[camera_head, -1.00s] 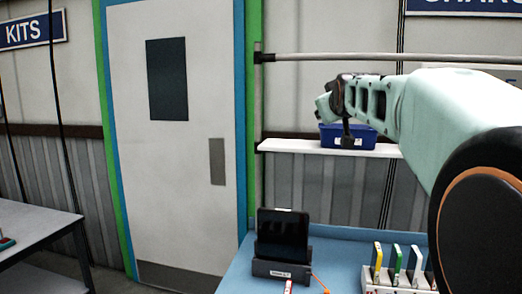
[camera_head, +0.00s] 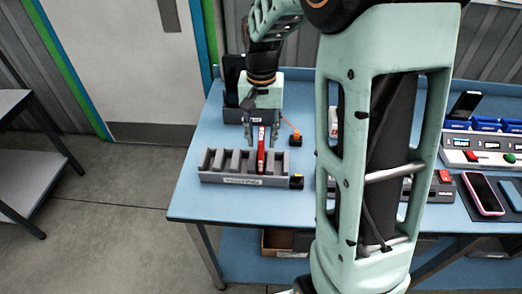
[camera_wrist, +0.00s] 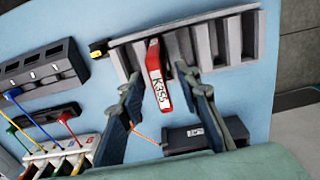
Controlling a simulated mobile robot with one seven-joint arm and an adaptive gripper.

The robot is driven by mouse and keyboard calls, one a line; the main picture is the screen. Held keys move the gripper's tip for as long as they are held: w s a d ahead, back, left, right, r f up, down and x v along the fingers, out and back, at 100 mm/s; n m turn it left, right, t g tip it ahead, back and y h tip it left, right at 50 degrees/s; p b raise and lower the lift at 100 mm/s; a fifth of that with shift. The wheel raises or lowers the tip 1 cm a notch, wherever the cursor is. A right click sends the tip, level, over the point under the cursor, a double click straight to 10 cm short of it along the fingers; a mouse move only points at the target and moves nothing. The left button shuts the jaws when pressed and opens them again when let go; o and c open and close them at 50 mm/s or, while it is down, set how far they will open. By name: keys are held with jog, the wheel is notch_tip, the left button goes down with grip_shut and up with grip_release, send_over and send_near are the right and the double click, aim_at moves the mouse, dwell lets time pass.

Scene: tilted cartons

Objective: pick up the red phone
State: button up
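The red phone (camera_head: 261,152) stands on edge in a slot of a grey slotted rack (camera_head: 243,181) on the blue table. In the wrist view the red phone (camera_wrist: 155,66) shows a white label reading K355. My gripper (camera_head: 262,138) points down at the rack. In the wrist view my gripper's two fingers (camera_wrist: 158,80) are spread apart, one on each side of the red phone, with visible gaps. It is open and empty. The lower part of the phone is hidden in the slot.
A black tablet in a dark stand (camera_head: 233,78) is behind my gripper. A pink-edged phone (camera_head: 483,192) lies flat at the right. My arm hides the table's middle.

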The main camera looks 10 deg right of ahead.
notch_tip(320, 180, down, 6)
jog(key=shift+w+r+p, duration=0.1)
jog(key=shift+r+p, duration=0.05)
jog(key=shift+p, duration=0.3)
jog(key=shift+c, duration=0.2)
grip_shut()
